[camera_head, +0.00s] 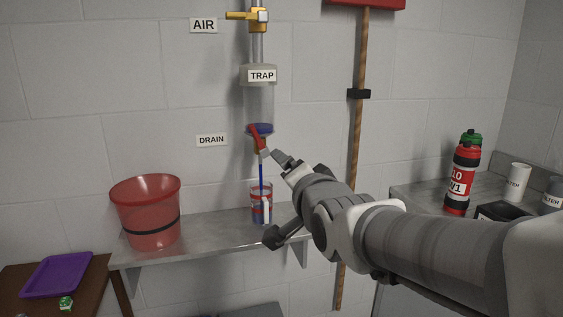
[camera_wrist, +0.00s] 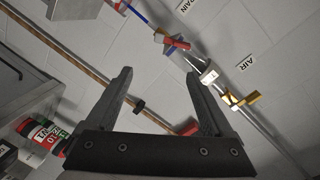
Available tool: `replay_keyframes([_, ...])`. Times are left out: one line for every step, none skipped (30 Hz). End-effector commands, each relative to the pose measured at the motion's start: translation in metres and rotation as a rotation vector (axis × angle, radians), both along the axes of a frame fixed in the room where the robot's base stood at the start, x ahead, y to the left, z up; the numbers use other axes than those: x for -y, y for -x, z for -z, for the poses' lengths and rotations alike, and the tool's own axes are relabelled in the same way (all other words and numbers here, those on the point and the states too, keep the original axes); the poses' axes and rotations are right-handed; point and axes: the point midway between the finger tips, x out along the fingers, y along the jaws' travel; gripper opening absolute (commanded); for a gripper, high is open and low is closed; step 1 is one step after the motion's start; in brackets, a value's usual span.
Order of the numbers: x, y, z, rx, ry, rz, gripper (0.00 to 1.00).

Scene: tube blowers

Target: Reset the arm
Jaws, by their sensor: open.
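My arm reaches in from the right in the head view. My gripper (camera_head: 268,160) is near the red drain handle (camera_head: 257,138) under the trap; whether it touches the handle cannot be told. In the wrist view my gripper (camera_wrist: 157,84) has its two fingers wide apart with nothing between them. The trap (camera_head: 259,103) is a clear cylinder with a blue base on the wall pipe.
A red bucket (camera_head: 148,212) stands on the metal shelf (camera_head: 215,234). A yellow air valve (camera_head: 250,16) is above the trap. A wooden pole (camera_head: 356,150) hangs at the right. Bottles (camera_head: 461,180) and filter cups (camera_head: 515,182) stand on the right counter. A purple tray (camera_head: 57,274) lies at the lower left.

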Motion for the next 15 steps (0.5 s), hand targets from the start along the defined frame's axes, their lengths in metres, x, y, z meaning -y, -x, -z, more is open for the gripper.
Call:
replay_keyframes([0.012,0.01,0.008,-0.039,0.073,0.012,0.86])
replay_keyframes([0.018,0.016,0.014,-0.068,0.125,0.014,0.86])
replay_keyframes([0.028,0.025,0.024,-0.112,0.194,0.016,0.86])
replay_keyframes([0.035,0.033,0.032,-0.145,0.244,0.017,0.86])
replay_keyframes([0.042,0.04,0.038,-0.177,0.294,0.014,0.86])
replay_keyframes([0.051,0.052,0.048,-0.223,0.358,0.007,0.86])
replay_keyframes([0.057,0.061,0.055,-0.258,0.404,-0.002,0.86])
replay_keyframes([0.064,0.07,0.063,-0.294,0.449,-0.012,0.86])
replay_keyframes([0.072,0.083,0.072,-0.339,0.507,-0.027,0.86])
replay_keyframes([0.078,0.094,0.079,-0.376,0.55,-0.041,0.86])
replay_keyframes([0.084,0.104,0.086,-0.411,0.59,-0.059,0.86])
replay_keyframes([0.09,0.119,0.094,-0.457,0.641,-0.085,0.86])
replay_keyframes([0.095,0.13,0.101,-0.49,0.678,-0.106,0.86])
replay_keyframes([0.1,0.141,0.107,-0.524,0.712,-0.129,0.86])
replay_keyframes([0.105,0.156,0.115,-0.566,0.754,-0.161,0.86])
